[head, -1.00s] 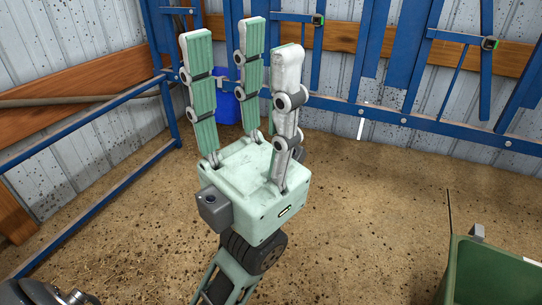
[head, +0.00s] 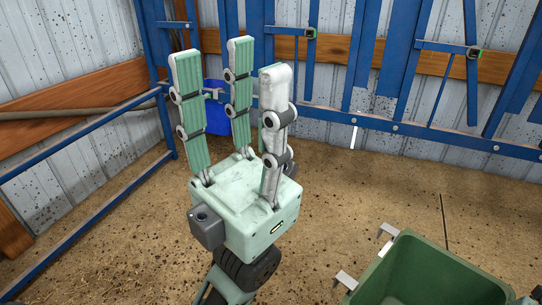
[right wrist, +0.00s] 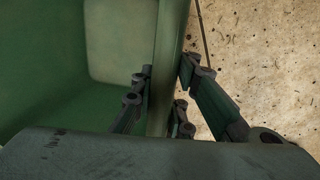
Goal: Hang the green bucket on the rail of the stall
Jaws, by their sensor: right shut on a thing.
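The green bucket (head: 430,262) is at the lower right of the head view, open side up, with metal hooks (head: 345,280) on its left rim. It is cut off by the lower edge. In the right wrist view, my right gripper (right wrist: 166,85) is shut on the wall of the green bucket (right wrist: 165,45), fingers on both sides. My left gripper (head: 232,62) stands empty in mid-view, its three fingers apart and pointing up. The stall's blue rail (head: 455,137) runs along the back wall, apart from the bucket.
A blue container (head: 214,122) is in the back left corner, partly behind my left gripper. Blue side rails (head: 80,122) run along the left. Blue uprights and wooden boards line the back wall. The dirt floor between bucket and rail looks clear.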

